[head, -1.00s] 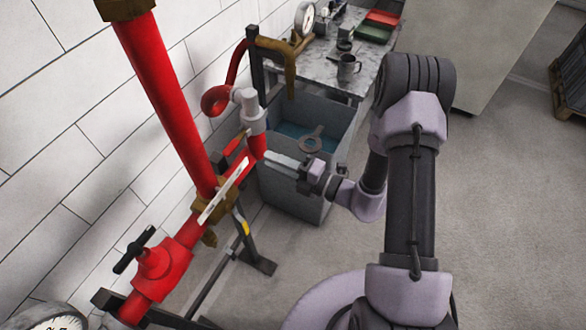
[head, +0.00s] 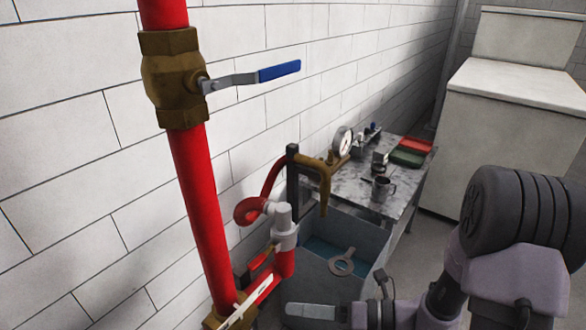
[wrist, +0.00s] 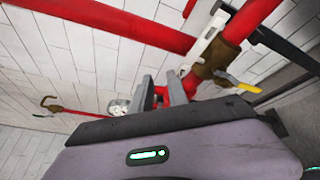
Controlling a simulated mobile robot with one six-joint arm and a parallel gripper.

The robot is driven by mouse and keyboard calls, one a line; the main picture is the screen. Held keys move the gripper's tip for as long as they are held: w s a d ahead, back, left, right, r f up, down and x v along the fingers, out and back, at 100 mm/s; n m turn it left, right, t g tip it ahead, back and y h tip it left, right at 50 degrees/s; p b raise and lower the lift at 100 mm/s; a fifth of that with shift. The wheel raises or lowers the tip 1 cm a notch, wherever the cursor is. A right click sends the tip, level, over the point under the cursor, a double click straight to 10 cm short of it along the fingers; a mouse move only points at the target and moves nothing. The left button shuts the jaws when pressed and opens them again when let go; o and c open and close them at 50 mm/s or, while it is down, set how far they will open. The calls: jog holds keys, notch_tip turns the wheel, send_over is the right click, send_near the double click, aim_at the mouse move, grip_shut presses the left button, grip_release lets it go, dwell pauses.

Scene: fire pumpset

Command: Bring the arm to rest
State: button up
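My gripper (head: 288,311) shows at the bottom of the head view, pointing left, with my arm coming in from the lower right. In the wrist view the two grey fingers (wrist: 160,82) stand apart with nothing held between them, so it is open. In the head view the fingers appear below a red pipe elbow with a white fitting (head: 284,232) and in front of the grey bin (head: 330,292). I see no clear contact with the pipe. Red pipework (wrist: 120,25) lies beyond the fingers in the wrist view.
A tall red pipe (head: 198,190) with a brass valve (head: 172,80) and blue-ended lever (head: 279,71) stands at left. A ring-shaped tool (head: 343,263) shows at the bin. A marble-topped bench (head: 362,195) holds a gauge (head: 342,141), a mug (head: 383,188) and trays.

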jog(key=s+f+n+g+h+b, duration=0.45)
jog(key=s+n+h+b, duration=0.6)
jog(key=n, duration=0.75)
jog(key=s+d+n+t+h+b, duration=0.1)
jog(key=d+n+t+h+b, duration=0.2)
jog(key=d+n+t, duration=0.3)
jog(key=r+n, duration=0.1)
jog(key=n, duration=0.3)
jog(key=shift+s+d+b, duration=0.35)
jog(key=shift+s, duration=0.05)
jog(key=shift+f+h, duration=0.1)
jog(key=shift+h, duration=0.15)
